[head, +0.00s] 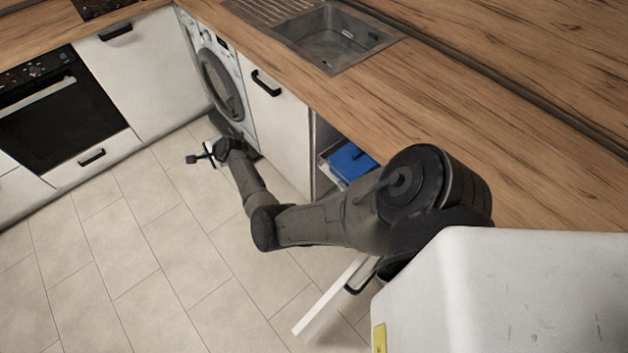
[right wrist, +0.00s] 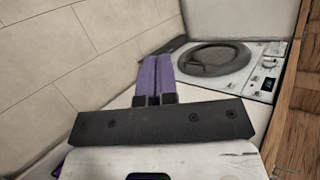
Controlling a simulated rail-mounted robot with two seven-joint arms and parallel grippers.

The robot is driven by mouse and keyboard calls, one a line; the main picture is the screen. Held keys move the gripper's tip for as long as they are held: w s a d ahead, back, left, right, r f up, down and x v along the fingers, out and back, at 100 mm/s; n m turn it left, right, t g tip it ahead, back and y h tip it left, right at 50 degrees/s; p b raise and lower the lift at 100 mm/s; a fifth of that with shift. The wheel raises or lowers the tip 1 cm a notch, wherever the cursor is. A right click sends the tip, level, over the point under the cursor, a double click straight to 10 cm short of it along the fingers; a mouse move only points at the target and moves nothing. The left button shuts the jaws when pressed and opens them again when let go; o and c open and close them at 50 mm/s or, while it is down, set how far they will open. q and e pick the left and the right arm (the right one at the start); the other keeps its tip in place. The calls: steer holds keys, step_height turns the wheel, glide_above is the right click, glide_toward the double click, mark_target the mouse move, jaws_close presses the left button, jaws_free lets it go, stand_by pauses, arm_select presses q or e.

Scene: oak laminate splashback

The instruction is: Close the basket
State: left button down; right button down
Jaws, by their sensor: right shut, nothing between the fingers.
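A blue item (head: 351,161) shows in the open cabinet bay under the counter in the head view. It sits in or by a pale, light-framed tray or basket (head: 326,172); my arm hides much of it. A white front panel with a dark handle (head: 322,306) stands out over the floor, apart from the cabinet faces; its link to the basket is hidden. My right gripper (head: 191,159) is out over the floor before the washing machine, well left of the bay. In the right wrist view its purple fingers (right wrist: 157,62) are together and empty. My left gripper is out of view.
The washing machine (head: 218,83) stands left of the bay, with a closed white cabinet door (head: 272,112) between. The wooden counter (head: 440,110) with a sink (head: 332,38) runs above. An oven (head: 58,108) is at far left. The tiled floor (head: 150,240) is clear.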

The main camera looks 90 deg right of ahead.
steer(key=s+f+m+g+h, duration=0.2)
steer(key=s+f+m+h, duration=0.2)
steer(key=s+f+m, duration=0.4)
steer(key=m+g, duration=1.1)
steer(key=g, duration=0.5)
glide_toward(343, 178)
steer(key=shift+n, duration=0.4)
steer(key=b+x, duration=0.1)
steer(key=x, duration=0.2)
steer(key=b+x, duration=0.2)
steer(key=x, duration=0.1)
steer(key=shift+w+a+f, duration=0.15)
steer(key=shift+w+f, duration=0.05)
steer(key=shift+f, duration=0.15)
steer(key=shift+s+d, duration=0.35)
steer(key=shift+d, duration=0.05)
steer(key=shift+s, duration=0.1)
steer(key=shift+d, duration=0.1)
